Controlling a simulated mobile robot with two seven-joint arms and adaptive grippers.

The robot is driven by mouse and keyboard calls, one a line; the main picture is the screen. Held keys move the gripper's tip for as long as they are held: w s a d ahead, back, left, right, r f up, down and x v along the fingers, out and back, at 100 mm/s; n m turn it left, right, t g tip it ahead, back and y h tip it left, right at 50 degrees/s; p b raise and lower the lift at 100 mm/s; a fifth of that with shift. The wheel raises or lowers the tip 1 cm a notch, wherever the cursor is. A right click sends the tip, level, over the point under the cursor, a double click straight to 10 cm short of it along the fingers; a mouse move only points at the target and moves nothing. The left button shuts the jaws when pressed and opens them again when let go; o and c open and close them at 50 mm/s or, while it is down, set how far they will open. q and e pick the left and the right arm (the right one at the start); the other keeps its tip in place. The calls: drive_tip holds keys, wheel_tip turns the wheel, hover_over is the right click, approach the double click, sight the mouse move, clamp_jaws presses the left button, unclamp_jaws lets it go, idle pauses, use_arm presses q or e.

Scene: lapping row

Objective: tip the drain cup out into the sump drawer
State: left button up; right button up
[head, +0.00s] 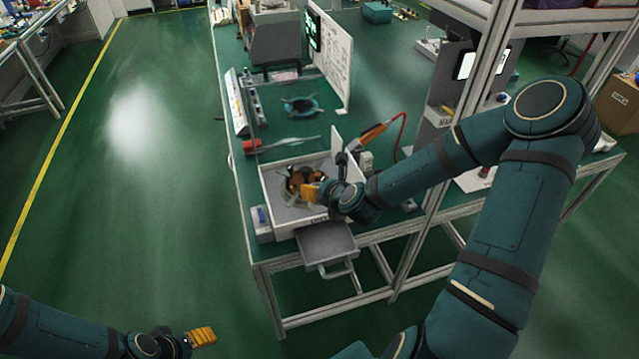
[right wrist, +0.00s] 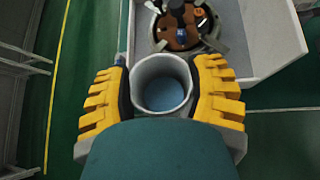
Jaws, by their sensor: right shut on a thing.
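My right gripper (head: 312,193) is over the front of the white lapping tray in the head view. In the right wrist view its yellow fingers (right wrist: 162,95) are shut on both sides of the drain cup (right wrist: 161,66), a grey round cup. Its mouth faces the wrist camera and bluish liquid shows inside. The cup is not clear in the head view. The sump drawer (head: 327,243), a grey tray with a handle, stands pulled out below the lapping tray's front. My left gripper (head: 201,337) is low at the left over the floor; its opening is unclear.
The white lapping tray (head: 268,202) holds a round brown lapping plate (right wrist: 178,30). An orange-handled tool (head: 372,135) with a red cord is behind my right wrist. A frame post (head: 466,120) stands close to my right forearm. The floor left of the bench is clear.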

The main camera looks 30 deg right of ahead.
drive_tip(key=shift+d+f+m+g+y+p, duration=0.15)
drive_tip(key=shift+f+m+g+y+p, duration=0.4)
drive_tip(key=shift+p, duration=0.25)
drive_tip(key=shift+w+d+f+m+g+y+p, duration=0.1)
drive_tip(key=shift+f+m+g+y+p, duration=0.25)
drive_tip(key=shift+f+g+y+p, duration=0.3)
drive_tip(key=shift+f+y, duration=0.4)
drive_tip(key=shift+y, duration=0.1)
drive_tip(key=m+g+y+p, duration=0.1)
drive_tip(key=f+y+p, duration=0.1)
drive_tip(key=p, duration=0.1)
drive_tip(key=shift+w+d+m+g, duration=0.2)
drive_tip(key=shift+d+m+g, duration=0.1)
drive_tip(key=shift+m+g, duration=0.1)
drive_tip(key=shift+w+d+f+m+g+y+p, duration=0.15)
drive_tip(key=shift+f+m+g+y+p, duration=0.3)
drive_tip(key=shift+y, duration=0.3)
drive_tip(key=shift+w+d+f+m+g+y+p, duration=0.15)
drive_tip(key=shift+f+m+g+y+p, duration=0.15)
drive_tip(key=shift+f+y+p, duration=0.35)
drive_tip(key=shift+s+r, duration=0.1)
drive_tip(key=shift+r, duration=0.05)
